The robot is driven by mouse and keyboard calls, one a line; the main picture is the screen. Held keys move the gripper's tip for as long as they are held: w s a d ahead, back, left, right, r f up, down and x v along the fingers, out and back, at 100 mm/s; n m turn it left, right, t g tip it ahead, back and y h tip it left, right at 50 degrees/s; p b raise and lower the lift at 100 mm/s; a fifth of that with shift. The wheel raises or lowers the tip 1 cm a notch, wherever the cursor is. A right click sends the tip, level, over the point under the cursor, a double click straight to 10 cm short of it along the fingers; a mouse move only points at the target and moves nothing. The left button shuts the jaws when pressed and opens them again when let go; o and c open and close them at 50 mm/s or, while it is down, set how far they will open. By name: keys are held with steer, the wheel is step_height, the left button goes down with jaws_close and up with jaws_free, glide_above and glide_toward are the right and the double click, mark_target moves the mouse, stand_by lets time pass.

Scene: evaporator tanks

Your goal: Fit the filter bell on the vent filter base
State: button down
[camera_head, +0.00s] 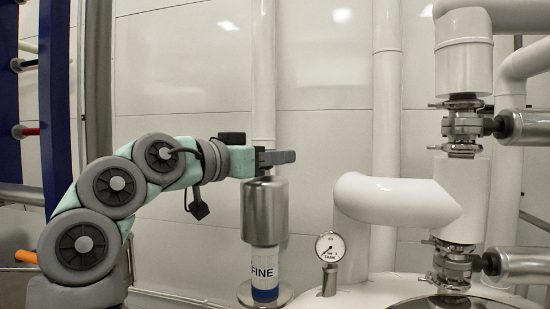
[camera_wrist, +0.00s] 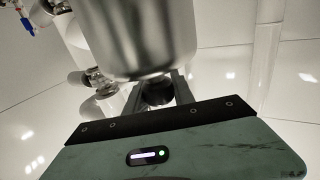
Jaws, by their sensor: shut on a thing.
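The filter bell (camera_head: 264,211) is a brushed metal cylinder with a small knob on top, upright in the head view. My gripper (camera_head: 277,157) is shut on the top of the bell. The bell hangs over a white cartridge (camera_head: 264,265) marked "FINE" with a blue band, and its lower rim covers the cartridge's upper part. The cartridge stands on a round metal vent filter base (camera_head: 250,296) at the bottom of the picture. In the wrist view the bell (camera_wrist: 140,40) fills the upper middle, in front of the gripper fingers (camera_wrist: 160,92).
A pressure gauge (camera_head: 330,247) stands on the white tank just right of the base. A thick white elbow pipe (camera_head: 390,200) and pipes with metal clamps (camera_head: 462,125) stand farther right. A white vertical pipe (camera_head: 263,70) runs behind my gripper.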

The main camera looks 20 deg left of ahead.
mark_target(275, 176)
steer(key=shift+f, duration=0.15)
steer(key=shift+f+b, duration=1.1)
steer(key=shift+f, duration=0.7)
steer(key=shift+f+b, duration=1.25)
steer(key=shift+f, duration=0.4)
steer(key=shift+f+b, duration=1.1)
steer(key=shift+f, duration=0.4)
steer(key=shift+f+b, duration=0.5)
steer(key=c, duration=1)
jaws_free()
